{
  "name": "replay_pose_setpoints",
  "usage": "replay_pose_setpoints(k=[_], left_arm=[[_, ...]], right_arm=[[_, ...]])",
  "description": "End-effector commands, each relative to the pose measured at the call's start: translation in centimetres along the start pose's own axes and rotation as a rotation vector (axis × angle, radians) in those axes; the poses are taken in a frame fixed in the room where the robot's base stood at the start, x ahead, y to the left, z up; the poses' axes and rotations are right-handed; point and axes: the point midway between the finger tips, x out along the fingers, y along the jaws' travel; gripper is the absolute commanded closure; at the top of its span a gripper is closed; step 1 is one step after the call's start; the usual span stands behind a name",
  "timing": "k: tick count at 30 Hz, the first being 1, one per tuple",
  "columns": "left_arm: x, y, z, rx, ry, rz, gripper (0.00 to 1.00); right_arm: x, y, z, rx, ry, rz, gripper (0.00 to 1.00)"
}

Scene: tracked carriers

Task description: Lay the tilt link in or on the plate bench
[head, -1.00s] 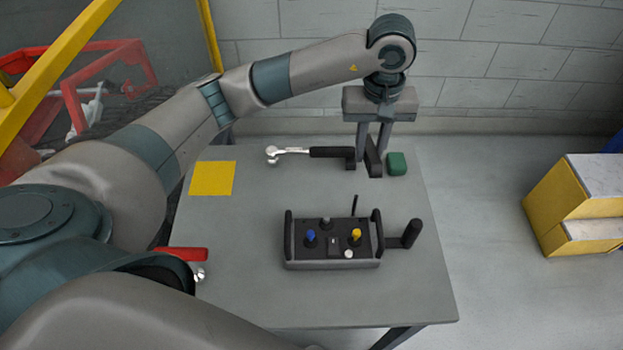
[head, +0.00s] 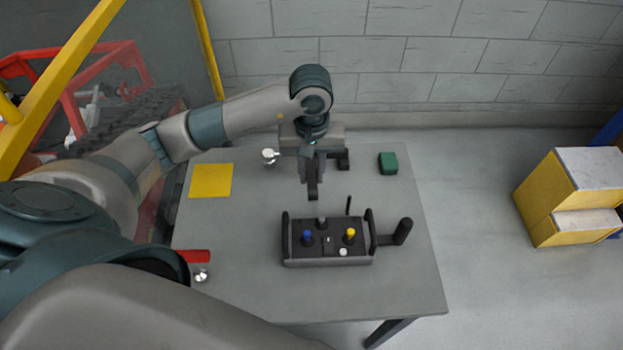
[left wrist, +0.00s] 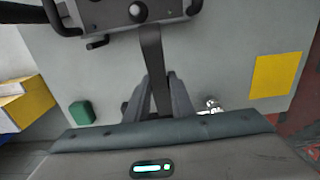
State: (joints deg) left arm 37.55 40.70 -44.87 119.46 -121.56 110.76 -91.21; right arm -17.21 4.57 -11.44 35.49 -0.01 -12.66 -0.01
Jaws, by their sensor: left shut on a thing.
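My left gripper (head: 312,178) is shut on a dark flat bar, which I take to be the tilt link (head: 313,190). In the left wrist view the link (left wrist: 152,70) runs out from between the fingers (left wrist: 160,100) toward the control box. The gripper points down over the plate bench (head: 390,290), a grey table, behind the control box. I cannot tell whether the link touches the bench top. Its upper end is hidden by the fingers. My right gripper is not in view.
A control box (head: 328,245) with levers stands mid-bench. A ratchet (head: 270,157) lies behind, partly hidden by my gripper. A green block (head: 388,163), a yellow sheet (head: 211,180) and a red-handled tool (head: 195,256) lie on the bench. Bare bench shows at right and front.

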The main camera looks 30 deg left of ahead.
Motion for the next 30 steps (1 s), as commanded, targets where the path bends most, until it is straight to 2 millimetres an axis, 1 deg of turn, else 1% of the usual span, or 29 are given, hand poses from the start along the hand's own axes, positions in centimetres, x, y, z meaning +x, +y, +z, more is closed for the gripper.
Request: replay_pose_setpoints(k=[7, 10, 13, 18, 21, 30], left_arm=[[0.0, 0.1, 0.0, 0.000, 0.001, 0.001, 1.00], [0.2, 0.1, 0.0, 0.000, 0.000, 0.001, 1.00], [1.0, 0.1, 0.1, 0.000, -0.002, 0.001, 1.00], [2.9, 0.1, 0.1, -0.001, -0.003, 0.001, 1.00], [3.7, 0.1, 0.0, 0.000, -0.001, 0.001, 1.00], [4.0, 0.1, -0.1, 0.001, 0.002, 0.002, 1.00]], right_arm=[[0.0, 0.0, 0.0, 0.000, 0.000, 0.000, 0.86], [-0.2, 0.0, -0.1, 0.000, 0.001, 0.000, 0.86], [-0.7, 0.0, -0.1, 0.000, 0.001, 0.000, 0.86], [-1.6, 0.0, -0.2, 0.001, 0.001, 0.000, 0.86], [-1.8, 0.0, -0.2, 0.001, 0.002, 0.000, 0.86], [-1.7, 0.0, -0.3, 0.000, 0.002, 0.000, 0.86]])
